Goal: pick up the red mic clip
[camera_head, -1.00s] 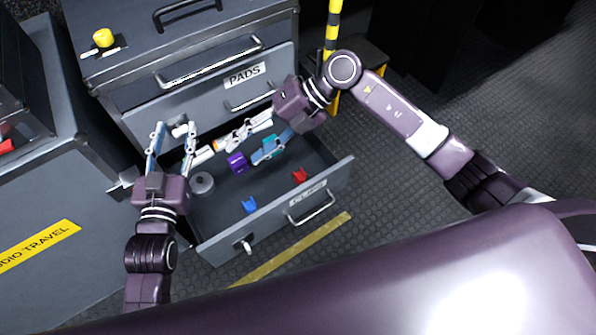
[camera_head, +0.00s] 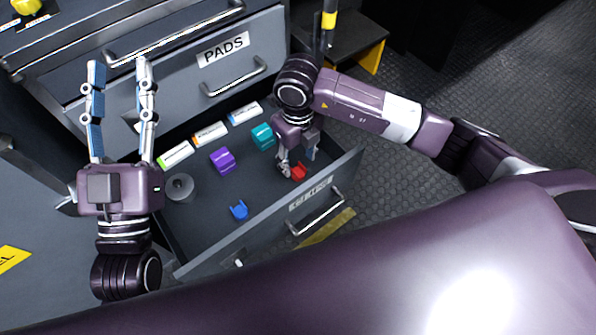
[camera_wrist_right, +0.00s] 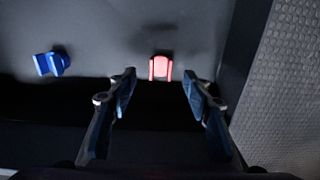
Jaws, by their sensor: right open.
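The red mic clip (camera_head: 298,171) lies on the floor of the open drawer, near its right front corner. In the right wrist view the red clip (camera_wrist_right: 160,67) sits just beyond and between the spread fingertips. My right gripper (camera_head: 297,168) points down into the drawer above the clip, open and empty; it also shows in the right wrist view (camera_wrist_right: 159,82). One finger hides a little of the clip's left side in the head view. My left gripper (camera_head: 118,68) is open and empty, raised at the drawer's left end with its fingers pointing away.
The drawer (camera_head: 250,235) also holds a blue clip (camera_head: 239,210), a purple clip (camera_head: 222,160), a teal clip (camera_head: 263,136), a grey round item (camera_head: 180,187) and several small boxes (camera_head: 210,133). The drawer's right wall (camera_wrist_right: 246,50) stands close beside my right gripper.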

